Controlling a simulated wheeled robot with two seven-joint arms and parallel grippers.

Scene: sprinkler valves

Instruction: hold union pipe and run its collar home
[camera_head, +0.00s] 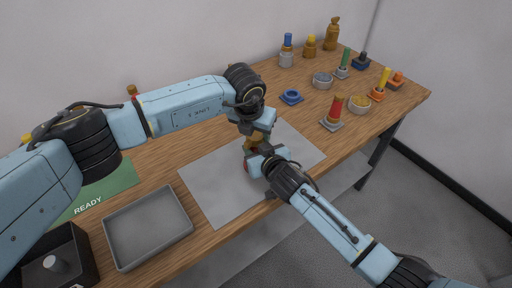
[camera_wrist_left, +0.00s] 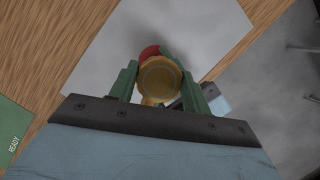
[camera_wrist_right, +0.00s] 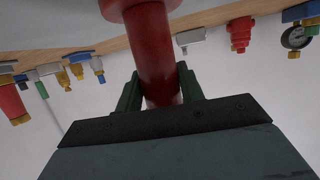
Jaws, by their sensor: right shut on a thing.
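The union stands over the grey mat. Its yellow-brass collar (camera_head: 254,138) shows below my left gripper (camera_head: 257,131) in the head view. In the left wrist view the round collar (camera_wrist_left: 160,78) sits between the green fingers of my left gripper (camera_wrist_left: 158,88); whether they press on it I cannot tell. My right gripper (camera_wrist_right: 160,90) is shut on the red pipe (camera_wrist_right: 155,50), which has a wider red part at the top of the right wrist view. In the head view my right gripper (camera_head: 258,164) is just below the collar, hiding most of the pipe.
A grey tray (camera_head: 148,229) and a black box (camera_head: 60,262) are at the front left, by a green READY mat (camera_head: 105,190). A blue ring (camera_head: 291,97), a red cone-like part (camera_head: 334,110) and several coloured fittings stand at the back right. The grey mat (camera_head: 215,187) has bare room.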

